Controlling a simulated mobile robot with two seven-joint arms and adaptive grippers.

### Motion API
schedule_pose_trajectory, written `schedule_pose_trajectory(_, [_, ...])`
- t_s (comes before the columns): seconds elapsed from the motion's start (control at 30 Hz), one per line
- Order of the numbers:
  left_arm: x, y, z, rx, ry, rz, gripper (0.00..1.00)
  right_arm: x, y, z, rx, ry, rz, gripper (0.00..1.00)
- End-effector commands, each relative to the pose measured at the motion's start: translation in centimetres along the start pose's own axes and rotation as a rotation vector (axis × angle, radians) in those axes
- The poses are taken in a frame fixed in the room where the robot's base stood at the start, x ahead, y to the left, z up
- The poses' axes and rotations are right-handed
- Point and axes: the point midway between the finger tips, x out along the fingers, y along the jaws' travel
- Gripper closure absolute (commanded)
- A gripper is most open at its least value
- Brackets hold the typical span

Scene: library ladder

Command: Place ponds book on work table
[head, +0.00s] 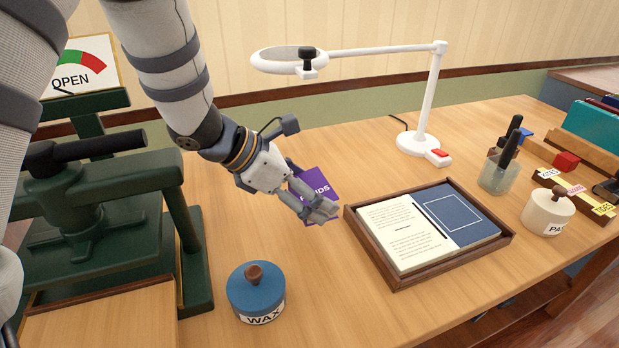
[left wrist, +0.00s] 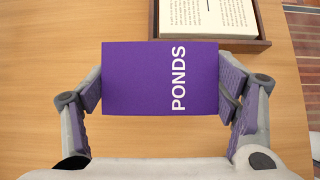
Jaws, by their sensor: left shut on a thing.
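The purple ponds book (head: 319,185) is in my left gripper (head: 316,205), over the wooden work table (head: 380,318). In the left wrist view the book (left wrist: 150,78) shows its cover with PONDS in white letters, and the fingers of the left gripper (left wrist: 160,85) press on its two opposite edges. I cannot tell whether the book touches the table top or is just above it. In the head view the gripper hides part of the book. My right gripper is in neither view.
A wooden tray (head: 398,281) with an open book is right of the gripper. A blue wax jar (head: 255,296) stands in front, a green press (head: 95,215) at left, a white lamp (head: 418,143) behind. A pen cup (head: 497,174) and a cream jar (head: 547,215) stand at right.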

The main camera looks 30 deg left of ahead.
Motion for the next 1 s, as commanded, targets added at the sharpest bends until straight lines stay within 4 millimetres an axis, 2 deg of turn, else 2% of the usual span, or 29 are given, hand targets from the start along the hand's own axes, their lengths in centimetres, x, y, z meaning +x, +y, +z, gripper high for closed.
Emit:
schedule_pose_trajectory(0.03, [0.2, 1.8, -0.2, -0.001, 0.001, 0.001, 0.56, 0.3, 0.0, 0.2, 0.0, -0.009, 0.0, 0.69])
schedule_pose_trajectory(0.2, [0.4, 7.2, -0.4, -0.002, 0.005, -0.001, 0.56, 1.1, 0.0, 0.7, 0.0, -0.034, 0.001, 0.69])
schedule_pose_trajectory(0.3, [0.5, 9.8, -0.5, -0.002, 0.006, -0.002, 0.56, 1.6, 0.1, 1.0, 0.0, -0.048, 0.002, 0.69])
schedule_pose_trajectory(0.47, [0.4, 12.8, -0.4, -0.002, 0.006, -0.003, 0.56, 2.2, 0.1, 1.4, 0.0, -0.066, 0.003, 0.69])
schedule_pose_trajectory(0.67, [1.9, 12.6, -1.8, -0.005, 0.002, -0.003, 0.56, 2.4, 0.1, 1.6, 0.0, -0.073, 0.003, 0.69])
schedule_pose_trajectory(0.87, [4.7, 12.5, -4.8, -0.008, 0.003, -0.005, 0.56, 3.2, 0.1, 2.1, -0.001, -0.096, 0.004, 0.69])
schedule_pose_trajectory(1.0, [5.1, 12.5, -5.1, -0.001, 0.0, -0.002, 0.56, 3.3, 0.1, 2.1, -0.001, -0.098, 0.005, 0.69])
